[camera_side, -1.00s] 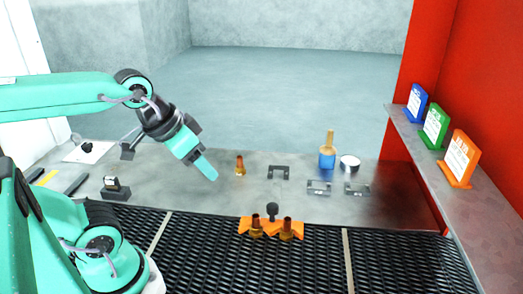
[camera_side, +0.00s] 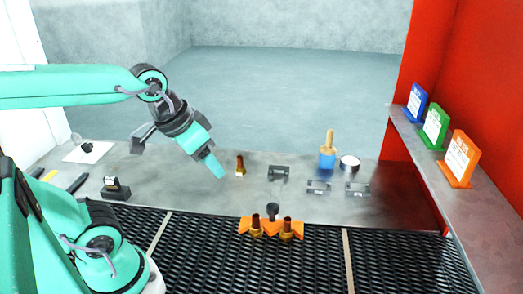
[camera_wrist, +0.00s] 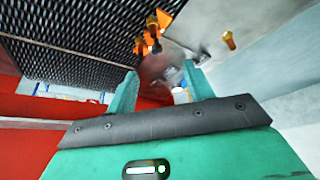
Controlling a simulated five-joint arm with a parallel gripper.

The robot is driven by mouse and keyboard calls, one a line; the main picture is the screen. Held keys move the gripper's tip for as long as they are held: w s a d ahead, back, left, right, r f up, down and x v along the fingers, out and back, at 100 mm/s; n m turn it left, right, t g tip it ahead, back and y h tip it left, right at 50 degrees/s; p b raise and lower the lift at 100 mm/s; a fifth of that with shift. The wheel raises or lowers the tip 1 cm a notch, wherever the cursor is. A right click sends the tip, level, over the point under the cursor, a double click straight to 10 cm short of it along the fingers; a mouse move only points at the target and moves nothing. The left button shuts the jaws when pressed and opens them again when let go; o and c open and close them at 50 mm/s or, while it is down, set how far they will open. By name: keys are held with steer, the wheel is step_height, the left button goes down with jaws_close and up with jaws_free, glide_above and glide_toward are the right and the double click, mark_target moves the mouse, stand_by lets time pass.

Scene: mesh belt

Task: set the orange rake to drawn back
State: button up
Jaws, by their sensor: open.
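The orange rake (camera_side: 271,235) lies across the front edge of the mesh belt, with a dark round-topped knob (camera_side: 272,207) standing behind its middle. Two brass fittings stand at the rake, a left one (camera_side: 255,228) and a right one (camera_side: 287,230). My gripper (camera_side: 217,170) is in the air above the grey counter, left of the rake and apart from it. In the wrist view my gripper (camera_wrist: 163,88) has its two teal fingers apart with nothing held between them. Orange parts of the rake (camera_wrist: 140,46) show beyond the fingers there, partly hidden by the fittings.
A lone brass fitting (camera_side: 240,166) stands on the grey counter (camera_side: 215,200) near my gripper. Dark brackets (camera_side: 278,173), a blue pot with a brush (camera_side: 327,158) and a round tin (camera_side: 349,162) stand farther right. Coloured signs line the right shelf (camera_side: 410,135). The black mesh belt (camera_side: 210,260) is otherwise clear.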

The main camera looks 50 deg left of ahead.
steer(key=w+d+f+g, duration=0.1)
steer(key=w+f+g, duration=0.2)
steer(key=w, duration=0.5)
steer(key=g, duration=0.2)
glide_toward(273, 205)
steer(key=shift+s+f, duration=0.2)
steer(key=shift+s, duration=0.15)
steer(key=shift+w+f, duration=0.4)
steer(key=shift+f, duration=0.15)
steer(key=shift+f, duration=0.15)
steer(key=shift+f, duration=3.7)
jaws_close()
